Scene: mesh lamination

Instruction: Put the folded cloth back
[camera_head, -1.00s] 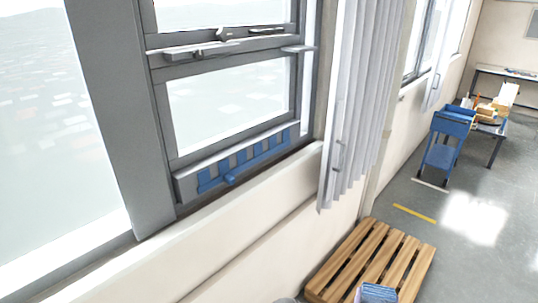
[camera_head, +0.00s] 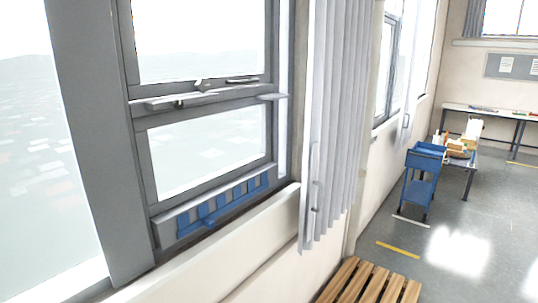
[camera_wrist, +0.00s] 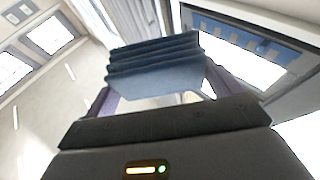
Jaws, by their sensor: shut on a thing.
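The folded blue cloth (camera_wrist: 155,68) shows in the wrist view, its layers stacked, between the two fingers of my gripper (camera_wrist: 158,92). My gripper is shut on it and holds it up in the air. The fingertips are partly hidden behind the cloth. Neither the cloth nor my gripper shows in the head view now. A blue cart (camera_head: 422,180) with a raised-edge top and a lower shelf stands on the floor at the right of the head view.
A wooden slatted pallet (camera_head: 368,284) lies by the wall at the bottom. A window (camera_head: 205,150) with a blue slotted strip (camera_head: 222,206) and a grey curtain (camera_head: 335,120) line the left. A table with several items (camera_head: 459,152) stands behind the cart. Open floor (camera_head: 460,235) is at right.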

